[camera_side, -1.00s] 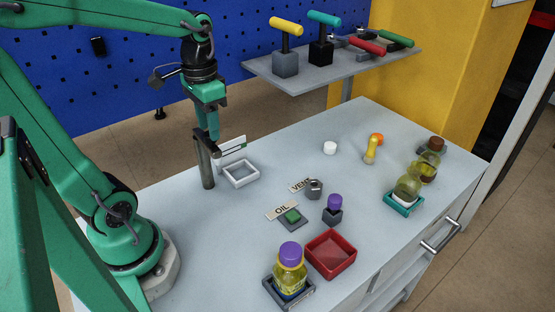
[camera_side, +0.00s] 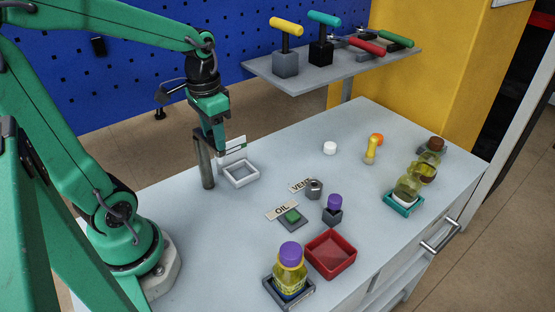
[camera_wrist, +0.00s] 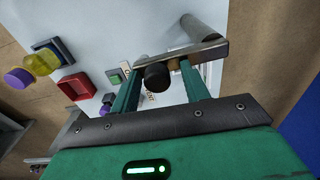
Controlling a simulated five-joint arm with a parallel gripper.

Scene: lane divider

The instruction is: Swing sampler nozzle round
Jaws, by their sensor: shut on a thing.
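The sampler is a grey metal post (camera_side: 206,168) standing at the table's left, with a flat swing arm at its top. In the wrist view the metal arm (camera_wrist: 210,50) reaches from the post (camera_wrist: 206,25) across my fingertips, with a dark round knob (camera_wrist: 157,77) at its outer part. My gripper (camera_side: 217,147) is beside the post top and shut on the nozzle arm; its green fingers (camera_wrist: 160,82) stand either side of the knob. In the side view the gripper mostly hides the arm. A white square frame (camera_side: 241,181) lies right of the post.
A white card with a green stripe (camera_side: 236,145) stands behind the frame. Right are OIL (camera_side: 282,209) and VENT (camera_side: 301,185) labels, a green button (camera_side: 292,215), a red tray (camera_side: 331,270), and a purple-capped bottle (camera_side: 290,272). A tool shelf (camera_side: 292,87) overhangs the back.

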